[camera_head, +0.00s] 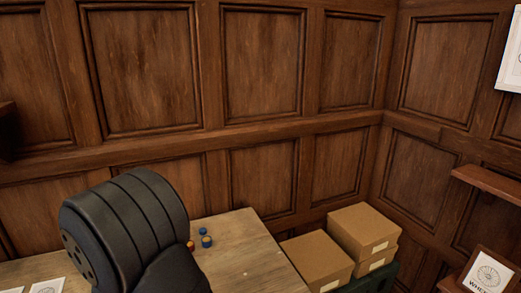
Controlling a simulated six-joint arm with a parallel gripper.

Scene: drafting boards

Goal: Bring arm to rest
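One of my own arm links, a large dark rounded part, fills the lower left of the head view in front of a wooden table (245,262). My gripper is not in view, so its state and anything it might hold are hidden. The task names no object other than the arm.
Small blue (206,241) and red-yellow (191,246) items sit on the table beside my arm. White sheets (48,286) lie at lower left. Cardboard boxes (318,262) stand right of the table. A wall shelf (490,183) and a framed picture (487,276) are at right. Panelled walls close the back.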

